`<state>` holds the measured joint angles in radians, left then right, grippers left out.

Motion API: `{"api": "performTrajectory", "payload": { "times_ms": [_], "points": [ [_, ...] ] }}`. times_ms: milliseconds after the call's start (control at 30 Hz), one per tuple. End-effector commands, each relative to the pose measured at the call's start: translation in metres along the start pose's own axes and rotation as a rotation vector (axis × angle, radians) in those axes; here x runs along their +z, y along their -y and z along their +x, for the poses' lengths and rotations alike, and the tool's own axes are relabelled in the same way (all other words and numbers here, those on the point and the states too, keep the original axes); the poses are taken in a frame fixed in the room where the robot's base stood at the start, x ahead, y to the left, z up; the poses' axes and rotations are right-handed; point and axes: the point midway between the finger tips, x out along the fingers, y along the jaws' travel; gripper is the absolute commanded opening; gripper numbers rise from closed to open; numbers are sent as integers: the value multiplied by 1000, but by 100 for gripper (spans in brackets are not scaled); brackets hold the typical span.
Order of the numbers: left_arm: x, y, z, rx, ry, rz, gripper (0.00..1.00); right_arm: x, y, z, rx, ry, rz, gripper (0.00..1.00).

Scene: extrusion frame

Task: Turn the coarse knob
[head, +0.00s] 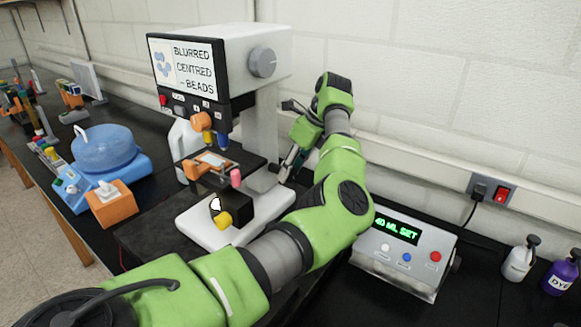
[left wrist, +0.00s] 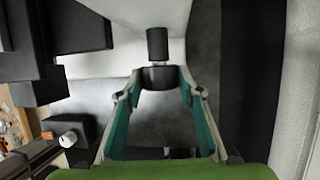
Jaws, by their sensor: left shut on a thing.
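The microscope (head: 245,60) is white and black, with a screen reading "BLURRED CENTRED - BEADS" (head: 190,67) and a grey round dial (head: 263,62) on its side. My left gripper (head: 287,168) reaches the right side of its column, low down. In the left wrist view, my left gripper's (left wrist: 161,84) two teal-lined fingers are closed on a wide dark round knob (left wrist: 160,77). A narrower black cylinder (left wrist: 157,45) shows just beyond it. My right gripper is out of view.
A metal box with a green display reading "40 ML SET" (head: 397,228) stands right of my left arm. White (head: 519,260) and purple (head: 562,277) bottles stand at the far right. A blue round device (head: 103,150) and an orange box (head: 112,204) stand left. The wall is close behind.

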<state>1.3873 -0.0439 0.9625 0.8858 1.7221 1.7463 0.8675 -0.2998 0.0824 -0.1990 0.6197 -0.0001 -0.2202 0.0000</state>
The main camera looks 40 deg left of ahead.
Motion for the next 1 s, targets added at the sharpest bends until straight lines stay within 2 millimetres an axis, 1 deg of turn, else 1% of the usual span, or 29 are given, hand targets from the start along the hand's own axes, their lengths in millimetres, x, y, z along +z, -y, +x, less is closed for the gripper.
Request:
{"api": "performTrajectory", "payload": {
  "times_ms": [400, 433, 500, 833, 933, 1000],
  "points": [
    [0, 1, -1, 16, 1, 9, 13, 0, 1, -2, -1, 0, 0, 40],
    [0, 1, -1, 16, 1, 9, 37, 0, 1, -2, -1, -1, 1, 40],
    [0, 1, -1, 16, 1, 9, 51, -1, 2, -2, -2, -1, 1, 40],
    [0, 1, -2, 16, 1, 9, 51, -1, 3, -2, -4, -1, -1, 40],
    [0, 1, -8, 15, 1, 9, 51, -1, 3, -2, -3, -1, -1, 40],
    [0, 2, -18, 13, 0, 9, 51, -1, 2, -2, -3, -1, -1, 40]
  ]
}}
